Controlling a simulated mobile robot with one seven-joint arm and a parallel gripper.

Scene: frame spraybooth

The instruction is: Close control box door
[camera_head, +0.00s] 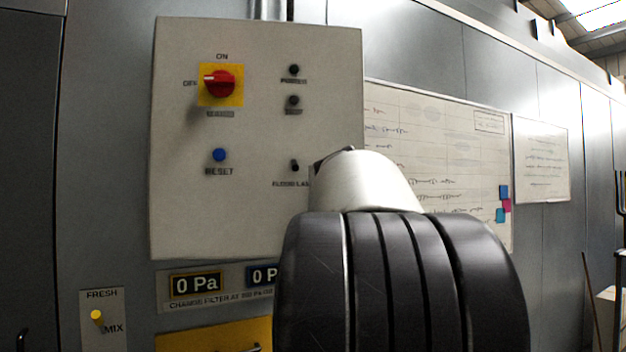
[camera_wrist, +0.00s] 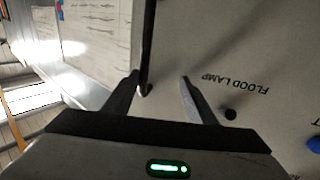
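The control box door (camera_head: 258,125) is the large pale panel on the grey wall in the head view, with a red knob (camera_head: 221,83) and a blue reset button (camera_head: 219,155). It faces me and looks nearly flat to the wall; I cannot tell whether it is fully shut. My arm hides its lower right corner, and my gripper is hidden in that view. In the wrist view, my gripper (camera_wrist: 160,77) is open, its fingers apart near the door's edge. The door face (camera_wrist: 215,45) with the flood lamp switch (camera_wrist: 231,114) lies on the right. A dark strip (camera_wrist: 148,45) runs along the edge between the fingertips.
A whiteboard (camera_head: 435,135) and a smaller sheet (camera_head: 541,160) hang on the wall to the right of the box. Below the box are a pressure display (camera_head: 195,283) and a fresh/mix switch (camera_head: 98,316). A yellow panel (camera_head: 205,338) sits low down.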

